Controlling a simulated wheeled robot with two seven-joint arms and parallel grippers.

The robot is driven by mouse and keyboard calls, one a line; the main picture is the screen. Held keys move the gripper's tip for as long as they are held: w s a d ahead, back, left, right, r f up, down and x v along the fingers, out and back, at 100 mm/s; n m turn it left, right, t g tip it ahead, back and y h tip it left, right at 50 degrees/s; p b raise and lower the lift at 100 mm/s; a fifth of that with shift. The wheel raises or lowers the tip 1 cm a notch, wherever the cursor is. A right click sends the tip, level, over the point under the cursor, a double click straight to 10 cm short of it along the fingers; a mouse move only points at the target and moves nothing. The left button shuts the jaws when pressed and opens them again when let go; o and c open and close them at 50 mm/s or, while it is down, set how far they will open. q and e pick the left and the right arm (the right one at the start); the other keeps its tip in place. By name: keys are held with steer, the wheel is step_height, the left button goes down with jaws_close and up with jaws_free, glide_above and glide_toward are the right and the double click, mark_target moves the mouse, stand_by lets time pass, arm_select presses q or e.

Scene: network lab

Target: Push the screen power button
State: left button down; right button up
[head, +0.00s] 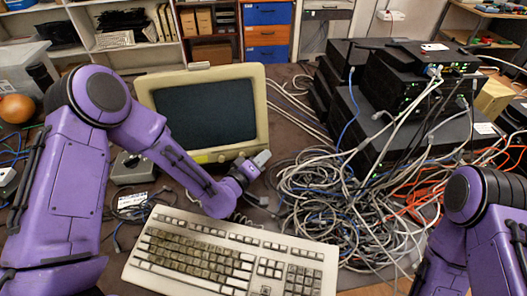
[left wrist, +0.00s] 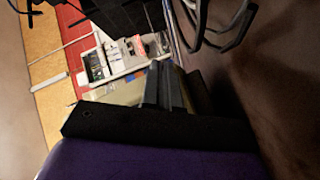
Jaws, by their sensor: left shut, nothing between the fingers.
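The screen (head: 207,110) is a beige, boxy monitor with a dark display, standing behind the keyboard. A yellow strip (head: 200,158) shows on its lower bezel. I cannot make out the power button; my left arm and gripper cover part of the lower right bezel. My left gripper (head: 262,157) is shut and empty at the screen's lower right corner, and I cannot tell whether it touches the bezel. In the left wrist view its closed fingers (left wrist: 165,85) point away from the camera, with a beige surface beside them. My right arm shows at lower right, but its gripper is out of view.
A beige keyboard (head: 230,255) lies in front of the screen. A large tangle of cables (head: 330,190) lies right of the gripper, below stacked black network boxes (head: 415,85). A small grey box (head: 133,168) sits left of the screen. Shelves and drawers stand behind.

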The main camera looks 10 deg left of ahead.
stand_by(0.3)
arm_select(q)
steer(key=shift+s+d+r, duration=0.2)
steer(key=shift+s, duration=0.3)
steer(key=shift+s+d+r+p, duration=0.1)
steer(key=shift+s+d+r, duration=0.3)
steer(key=shift+s, duration=0.45)
steer(key=shift+s+d+r+p, duration=0.15)
steer(key=shift+s+d, duration=0.3)
steer(key=shift+s, duration=0.4)
steer(key=shift+s+d+r+p, duration=0.1)
steer(key=shift+s+d+r, duration=0.3)
steer(key=shift+s, duration=0.45)
steer(key=c, duration=1.8)
jaws_free()
steer(key=shift+f, duration=0.1)
